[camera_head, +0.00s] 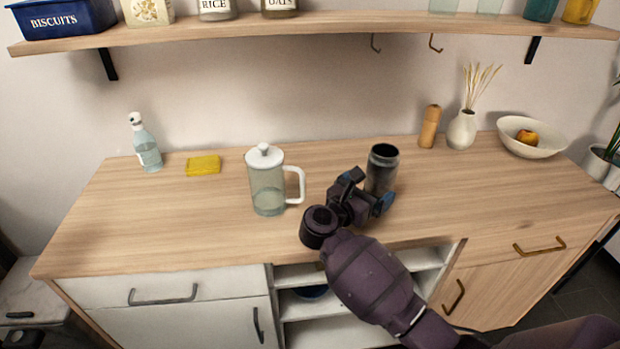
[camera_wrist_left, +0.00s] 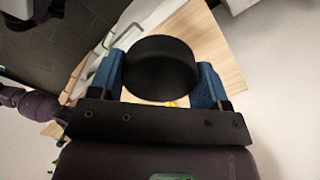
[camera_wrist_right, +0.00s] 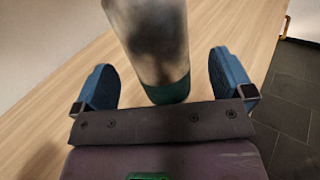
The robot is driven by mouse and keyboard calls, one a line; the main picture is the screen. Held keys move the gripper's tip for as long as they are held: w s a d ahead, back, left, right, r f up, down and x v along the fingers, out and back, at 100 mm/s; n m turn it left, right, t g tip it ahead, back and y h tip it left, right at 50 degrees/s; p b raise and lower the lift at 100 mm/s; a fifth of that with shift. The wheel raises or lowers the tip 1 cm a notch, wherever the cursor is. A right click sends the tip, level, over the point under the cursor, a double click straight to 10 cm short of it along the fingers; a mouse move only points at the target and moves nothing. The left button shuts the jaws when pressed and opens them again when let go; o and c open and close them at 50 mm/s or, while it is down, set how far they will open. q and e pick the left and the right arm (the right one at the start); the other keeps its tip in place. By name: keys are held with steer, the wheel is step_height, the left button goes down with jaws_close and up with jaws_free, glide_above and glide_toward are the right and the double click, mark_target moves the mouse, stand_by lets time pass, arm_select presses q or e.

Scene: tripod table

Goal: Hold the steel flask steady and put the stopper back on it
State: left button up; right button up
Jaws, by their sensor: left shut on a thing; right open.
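The steel flask (camera_head: 382,168) stands upright on the wooden counter, right of the glass jug, with its dark mouth open at the top. My right gripper (camera_head: 368,190) is at the flask's near side, low down, with its blue fingers apart. In the right wrist view the flask (camera_wrist_right: 157,45) shows between the open fingers, with a gap on each side and a dark green base. In the left wrist view my left gripper (camera_wrist_left: 160,82) is shut on the round black stopper (camera_wrist_left: 160,68). The left gripper and the stopper do not show in the head view.
A glass jug (camera_head: 268,185) with a white lid stands left of my right gripper. A wooden mill (camera_head: 429,127), a white vase (camera_head: 462,130) and a bowl (camera_head: 530,138) stand behind right. A yellow sponge (camera_head: 203,166) and a bottle (camera_head: 146,148) are left. The counter's left front is clear.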

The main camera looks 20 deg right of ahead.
mark_target(373, 182)
arm_select(q)
steer(key=shift+r, duration=0.2)
arm_select(e)
steer(key=shift+w+d+r, duration=0.15)
steer(key=shift+w+d, duration=0.1)
steer(key=shift+d, duration=0.2)
arm_select(q)
steer(key=shift+r, duration=0.25)
arm_select(e)
steer(key=x, duration=0.3)
steer(key=shift+w+r, duration=0.1)
steer(key=shift+r, duration=0.05)
steer(key=shift+w+d, duration=0.25)
steer(key=shift+d, duration=0.3)
steer(key=c, duration=1.2)
arm_select(q)
steer(key=shift+r, duration=0.1)
arm_select(e)
steer(key=shift+r, duration=0.1)
steer(key=shift+c, duration=0.2)
